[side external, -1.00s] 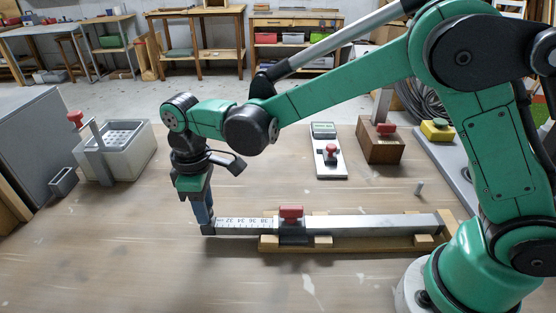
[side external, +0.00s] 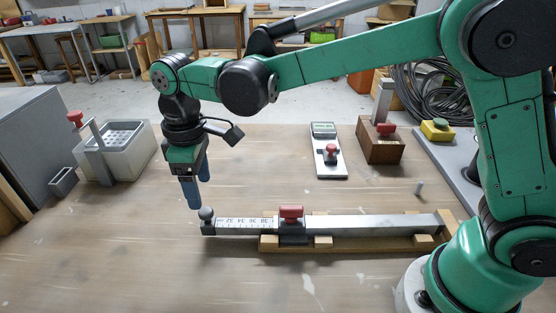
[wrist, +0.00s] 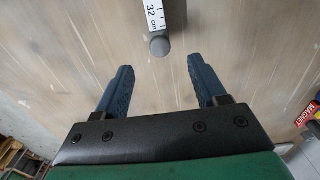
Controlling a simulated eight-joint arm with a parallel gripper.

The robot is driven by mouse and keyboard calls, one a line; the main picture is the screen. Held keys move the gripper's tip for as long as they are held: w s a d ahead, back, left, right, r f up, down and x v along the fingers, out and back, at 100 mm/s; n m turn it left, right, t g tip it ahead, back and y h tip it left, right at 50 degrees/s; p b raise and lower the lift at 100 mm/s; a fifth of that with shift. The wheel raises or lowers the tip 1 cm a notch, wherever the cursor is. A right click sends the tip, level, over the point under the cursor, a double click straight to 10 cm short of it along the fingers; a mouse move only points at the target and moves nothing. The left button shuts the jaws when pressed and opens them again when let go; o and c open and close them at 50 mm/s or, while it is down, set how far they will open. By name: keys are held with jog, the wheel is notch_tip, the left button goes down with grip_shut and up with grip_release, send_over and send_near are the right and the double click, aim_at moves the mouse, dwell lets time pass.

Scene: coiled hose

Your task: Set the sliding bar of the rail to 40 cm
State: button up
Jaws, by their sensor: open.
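The rail (side external: 370,224) lies on a wooden base on the table, with a red clamp handle (side external: 291,212) at its left part. The sliding bar (side external: 245,222) sticks out to the left with a printed scale; figures in the thirties show. In the wrist view the knob (wrist: 160,46) and the bar end (wrist: 154,14), marked "32 cm", lie ahead of the fingertips. My gripper (side external: 198,208) is open and empty, just above and behind the knob; its blue fingers also show in the wrist view (wrist: 160,62).
A grey bin with a red-handled lever (side external: 125,150) stands at the left. A small plate with a red knob (side external: 330,158) and a wooden block with a red handle (side external: 381,145) are behind the rail. The front table is clear.

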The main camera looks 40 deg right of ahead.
aim_at(205, 210)
jog(key=shift+r, duration=0.35)
jog(key=shift+f, duration=2.85)
grip_shut()
